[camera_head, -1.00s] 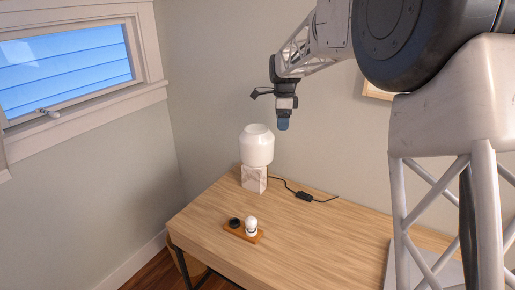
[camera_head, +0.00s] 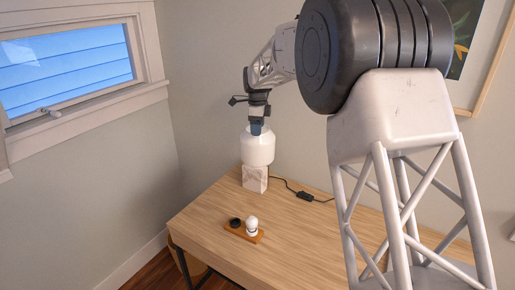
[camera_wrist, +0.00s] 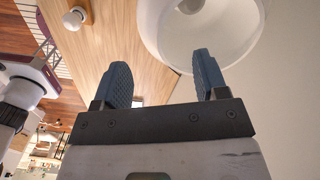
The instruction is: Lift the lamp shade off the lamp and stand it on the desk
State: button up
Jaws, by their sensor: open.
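The white lamp shade (camera_head: 257,152) sits on the lamp's pale marbled block base (camera_head: 254,180) at the desk's back left corner. My gripper (camera_head: 257,130) is at the top of the shade, pointing down. Its two blue fingers (camera_wrist: 161,72) are apart with nothing gripped. In the wrist view the near left part of the rim shows between the fingers, and the right finger overlaps the opening. I cannot tell whether either finger touches the shade.
The wooden desk (camera_head: 295,225) is mostly clear in the middle and front. A black cord with a switch (camera_head: 305,196) runs right from the lamp. The wall is close behind.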

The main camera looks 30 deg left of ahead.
aim_at(258, 147)
jog(key=shift+f, duration=1.05)
jog(key=shift+f, duration=0.1)
notch_tip(258, 147, down, 5)
jog(key=shift+s, duration=0.15)
jog(key=shift+c, duration=0.4)
jog(key=c, duration=1.1)
